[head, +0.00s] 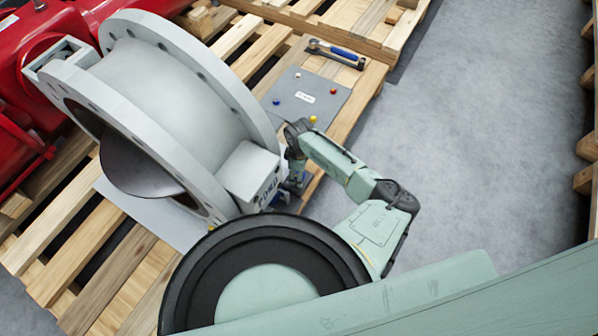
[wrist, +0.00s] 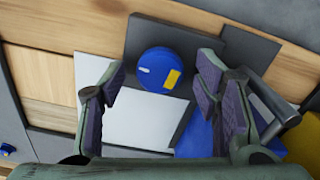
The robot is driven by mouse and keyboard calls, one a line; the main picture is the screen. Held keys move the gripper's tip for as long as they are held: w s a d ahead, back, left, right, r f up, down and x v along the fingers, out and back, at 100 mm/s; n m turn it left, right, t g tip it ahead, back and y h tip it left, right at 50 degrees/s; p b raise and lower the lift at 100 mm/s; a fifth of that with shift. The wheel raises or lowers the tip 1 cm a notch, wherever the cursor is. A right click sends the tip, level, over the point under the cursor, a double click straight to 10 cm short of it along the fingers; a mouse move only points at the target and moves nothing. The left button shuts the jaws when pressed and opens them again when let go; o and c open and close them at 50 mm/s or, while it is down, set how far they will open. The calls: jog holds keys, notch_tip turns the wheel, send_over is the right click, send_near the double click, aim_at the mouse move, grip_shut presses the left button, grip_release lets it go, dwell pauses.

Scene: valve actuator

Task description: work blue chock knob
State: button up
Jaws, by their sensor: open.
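The blue knob (wrist: 158,70) is round, with a yellow patch and a small white mark on its face. It sits against a dark grey block in the wrist view. My gripper (wrist: 162,78) is open, with one finger to the left and one to the right of the knob in the picture. No finger visibly touches it, but the depth gap is hard to tell. In the head view my gripper (head: 293,183) is beside the grey flanged valve body (head: 180,95), partly hidden by my arm. The knob cannot be made out clearly there.
A grey plate (head: 308,98) with several small coloured knobs lies on the wooden pallet (head: 352,112). A blue-handled tool (head: 336,53) lies beyond it. Red machinery (head: 70,28) stands at the upper left. Grey floor (head: 470,110) is clear at the right.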

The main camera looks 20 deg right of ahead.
jog(key=shift+c, duration=0.2)
jog(key=c, duration=1.1)
jog(key=m, duration=0.3)
jog(key=shift+m+p, duration=0.3)
jog(key=shift+p, duration=0.05)
jog(key=m, duration=0.3)
jog(key=shift+m, duration=0.3)
jog(key=m, duration=0.6)
jog(key=shift+w+m+p, duration=0.1)
jog(key=shift+m+p, duration=0.2)
jog(key=shift+m, duration=0.1)
